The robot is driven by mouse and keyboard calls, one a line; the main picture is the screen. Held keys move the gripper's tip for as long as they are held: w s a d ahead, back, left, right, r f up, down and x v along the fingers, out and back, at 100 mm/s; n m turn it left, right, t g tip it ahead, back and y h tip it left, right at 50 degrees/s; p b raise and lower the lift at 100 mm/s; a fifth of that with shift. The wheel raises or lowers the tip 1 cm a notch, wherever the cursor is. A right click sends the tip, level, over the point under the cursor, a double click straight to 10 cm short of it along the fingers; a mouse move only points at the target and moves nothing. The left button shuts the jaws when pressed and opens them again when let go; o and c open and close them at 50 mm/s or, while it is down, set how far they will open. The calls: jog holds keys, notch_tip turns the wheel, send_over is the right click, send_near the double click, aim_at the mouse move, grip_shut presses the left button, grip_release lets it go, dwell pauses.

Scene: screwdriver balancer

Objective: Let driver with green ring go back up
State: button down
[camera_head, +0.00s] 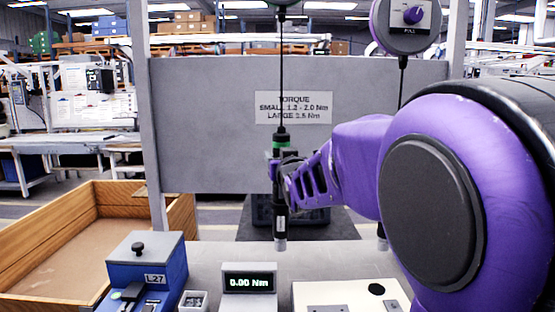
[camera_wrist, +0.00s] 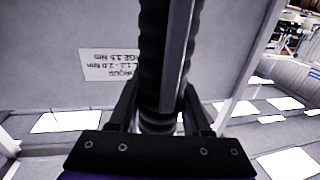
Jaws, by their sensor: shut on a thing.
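The driver with the green ring (camera_head: 281,141) hangs upright on a dark cord from a balancer (camera_head: 281,3) at the top edge. Its grey lower end (camera_head: 280,228) hangs above the bench, clear of the torque display. My gripper (camera_head: 279,172) is shut around the driver's dark body, just below the green ring. In the wrist view the black ribbed driver (camera_wrist: 158,70) stands between the two fingers of my gripper (camera_wrist: 160,118). The ring does not show clearly there.
A second balancer with a purple knob (camera_head: 408,27) hangs at upper right; my arm hides most of its driver. On the bench are a display reading 0.00 Nm (camera_head: 249,298), a blue L27 box (camera_head: 168,262) and a white panel (camera_head: 335,293). A wooden crate (camera_head: 100,189) stands left.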

jog(key=shift+f, duration=0.1)
jog(key=shift+c, duration=1.3)
grip_release()
jog(key=shift+o, duration=0.4)
jog(key=shift+f, duration=0.1)
jog(key=shift+o, duration=0.9)
